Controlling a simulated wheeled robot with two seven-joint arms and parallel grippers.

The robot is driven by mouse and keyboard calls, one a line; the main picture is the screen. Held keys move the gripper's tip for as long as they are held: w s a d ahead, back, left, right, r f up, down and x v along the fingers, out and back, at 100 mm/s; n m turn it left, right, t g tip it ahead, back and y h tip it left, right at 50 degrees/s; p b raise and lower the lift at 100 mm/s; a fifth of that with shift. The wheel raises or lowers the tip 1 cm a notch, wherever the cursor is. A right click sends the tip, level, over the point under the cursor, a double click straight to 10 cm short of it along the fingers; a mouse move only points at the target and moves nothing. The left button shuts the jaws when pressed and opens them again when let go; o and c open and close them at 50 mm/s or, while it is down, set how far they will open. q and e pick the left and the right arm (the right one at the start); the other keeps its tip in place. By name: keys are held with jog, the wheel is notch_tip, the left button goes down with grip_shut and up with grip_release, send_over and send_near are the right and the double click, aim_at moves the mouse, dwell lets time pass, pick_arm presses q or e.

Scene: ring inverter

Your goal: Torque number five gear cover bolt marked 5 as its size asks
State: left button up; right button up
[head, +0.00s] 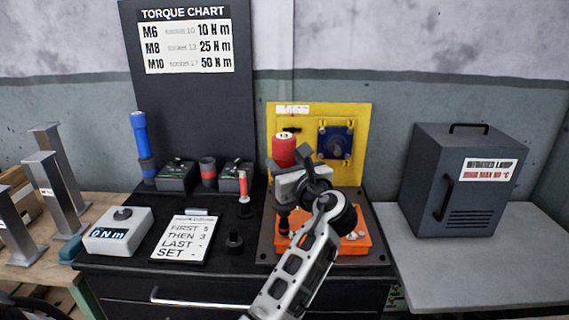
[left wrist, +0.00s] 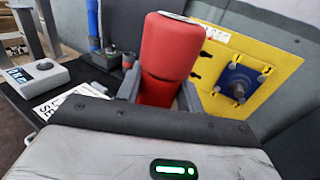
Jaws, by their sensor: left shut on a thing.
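My left gripper (head: 290,180) is shut on a red driver (head: 284,150) with 13 on its cap. The driver also fills the middle of the left wrist view (left wrist: 168,55), between the fingers (left wrist: 160,88). It is upright, and its dark lower end (head: 283,222) is over the left part of the orange gear cover (head: 350,243). I cannot tell whether it touches a bolt. Small pale bolts (head: 360,234) show on the cover's right side. The numbers are unreadable, so I cannot pick out bolt 5. My gripper and arm hide much of the cover. My right gripper is not in view.
A torque chart (head: 185,40) lists M6 10, M8 25 and M10 50 N m. A clipboard (head: 186,238) reads first 5, then 3. A box with a knob (head: 118,232) shows 0 N m. A blue-handled tool (head: 140,140) stands behind. A dark oven-like box (head: 467,180) stands right.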

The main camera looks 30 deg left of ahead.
aim_at(289, 154)
pick_arm(q)
jog(key=shift+f+b, duration=0.3)
jog(key=shift+f, duration=0.55)
dwell(0.9)
jog(key=shift+f+p, duration=0.15)
jog(key=shift+p, duration=0.2)
dwell(0.9)
jog(key=shift+r, duration=2.8)
jog(key=shift+f, duration=0.1)
